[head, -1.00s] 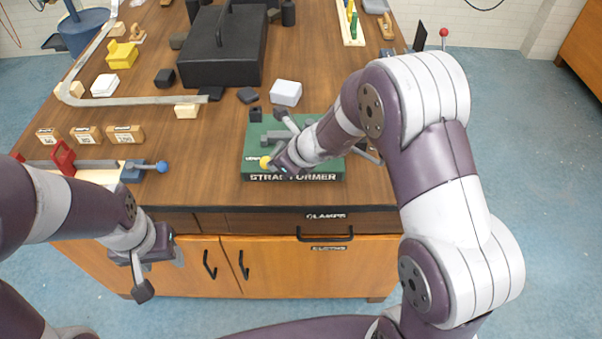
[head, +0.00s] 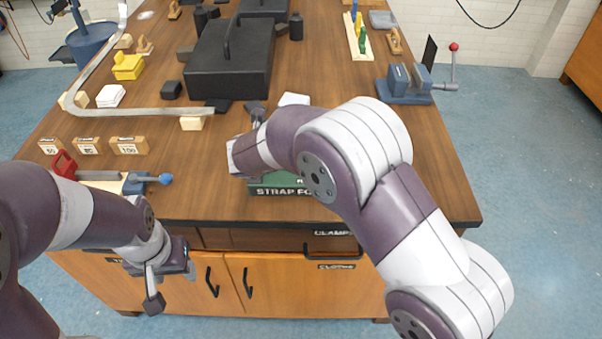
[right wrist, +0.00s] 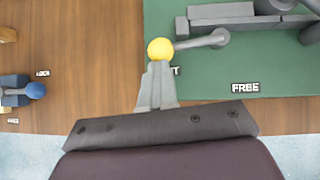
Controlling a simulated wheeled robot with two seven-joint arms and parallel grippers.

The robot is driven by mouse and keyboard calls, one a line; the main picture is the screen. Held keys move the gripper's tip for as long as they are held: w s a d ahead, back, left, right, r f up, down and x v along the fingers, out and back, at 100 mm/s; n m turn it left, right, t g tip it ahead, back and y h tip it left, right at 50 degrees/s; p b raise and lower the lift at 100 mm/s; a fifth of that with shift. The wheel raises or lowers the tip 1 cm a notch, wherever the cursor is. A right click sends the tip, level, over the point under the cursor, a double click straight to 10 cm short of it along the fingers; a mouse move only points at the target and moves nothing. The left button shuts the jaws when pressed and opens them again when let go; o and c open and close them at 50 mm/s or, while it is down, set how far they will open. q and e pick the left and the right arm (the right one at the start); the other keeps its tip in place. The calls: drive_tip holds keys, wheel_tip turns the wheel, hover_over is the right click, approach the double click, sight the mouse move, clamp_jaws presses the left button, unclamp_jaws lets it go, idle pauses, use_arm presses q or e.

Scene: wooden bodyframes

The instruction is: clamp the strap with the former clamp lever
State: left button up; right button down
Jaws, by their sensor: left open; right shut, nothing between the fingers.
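The green strap former (head: 285,191) sits at the table's front edge, mostly hidden by my right arm in the head view. In the right wrist view its green plate (right wrist: 200,77) carries grey bars (right wrist: 235,18); I cannot tell which is the strap. The clamp lever (right wrist: 205,40) points left and ends in a yellow ball (right wrist: 160,50). My right gripper (right wrist: 158,70) is shut and empty, its fingertips just below the ball in that view; contact is unclear. My left gripper (head: 171,284) is open and empty, in front of the cabinet.
A second fixture with a blue knob (head: 165,179) and red handle (head: 64,163) lies left of the former. A black case (head: 229,60) stands behind. A long bent grey strip (head: 150,111) rests on wooden blocks. A blue vise (head: 405,83) stands at right. Bare tabletop lies right of my arm.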

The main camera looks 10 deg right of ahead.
drive_tip(key=shift+w+f+m, duration=0.1)
drive_tip(key=shift+w+m, duration=0.15)
drive_tip(key=shift+m, duration=0.05)
use_arm(q)
drive_tip(key=shift+w, duration=0.25)
use_arm(e)
drive_tip(key=shift+w, duration=0.3)
drive_tip(key=shift+a, duration=0.1)
